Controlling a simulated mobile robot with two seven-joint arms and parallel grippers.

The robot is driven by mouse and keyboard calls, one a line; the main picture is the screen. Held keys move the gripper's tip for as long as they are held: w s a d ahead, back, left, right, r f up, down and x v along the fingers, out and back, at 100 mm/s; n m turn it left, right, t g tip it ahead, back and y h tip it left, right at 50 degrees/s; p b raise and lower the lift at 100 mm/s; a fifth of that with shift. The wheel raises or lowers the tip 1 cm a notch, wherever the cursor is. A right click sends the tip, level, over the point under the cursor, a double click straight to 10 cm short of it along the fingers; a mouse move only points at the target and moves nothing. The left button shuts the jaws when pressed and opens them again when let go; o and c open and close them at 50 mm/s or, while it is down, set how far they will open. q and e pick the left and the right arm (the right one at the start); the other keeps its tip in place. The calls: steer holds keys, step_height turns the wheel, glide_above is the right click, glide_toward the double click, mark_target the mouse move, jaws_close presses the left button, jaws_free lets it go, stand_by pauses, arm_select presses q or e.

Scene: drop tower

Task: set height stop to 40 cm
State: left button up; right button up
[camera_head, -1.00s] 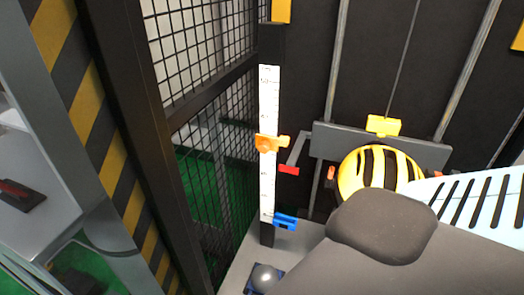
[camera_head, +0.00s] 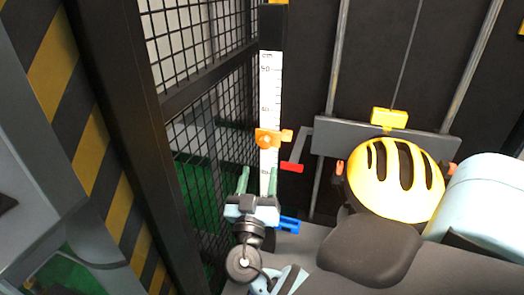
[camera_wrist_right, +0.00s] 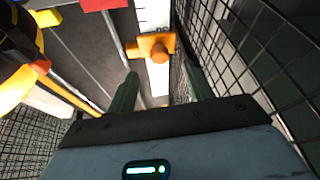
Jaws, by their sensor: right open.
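The orange height stop (camera_head: 267,138) is clamped on a white upright scale (camera_head: 270,88), below the 40 mark. A small orange knob sticks out from its right side. My right gripper (camera_head: 258,175) is open, its two green fingers pointing up just below the stop. In the right wrist view the stop (camera_wrist_right: 153,46) sits ahead of the fingertips, with the white scale between the fingers in the picture. The fingers appear apart from the stop. My left gripper is not in view.
A blue clamp (camera_head: 288,224) is low on the post. Right of the scale are a red tab (camera_head: 291,168), a grey crossbar (camera_head: 375,140) with a yellow block (camera_head: 389,118), and a yellow helmet (camera_head: 395,180). A black mesh fence (camera_head: 215,110) stands close on the left.

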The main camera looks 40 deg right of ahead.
mark_target(265, 146)
steer(key=shift+h, duration=0.3)
steer(key=p+x, duration=0.1)
steer(key=x, duration=0.2)
steer(key=p+x, duration=0.1)
steer(key=x, duration=0.3)
steer(key=shift+s+a+r, duration=0.1)
steer(key=shift+a+r, duration=0.05)
steer(key=shift+r, duration=0.2)
steer(key=shift+w+d+p, duration=0.3)
steer(key=shift+d+p, duration=0.1)
steer(key=shift+d, duration=0.1)
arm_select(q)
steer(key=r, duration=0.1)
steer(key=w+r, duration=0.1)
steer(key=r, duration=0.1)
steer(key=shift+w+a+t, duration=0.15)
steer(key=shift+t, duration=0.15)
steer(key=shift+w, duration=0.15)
arm_select(e)
jaws_close()
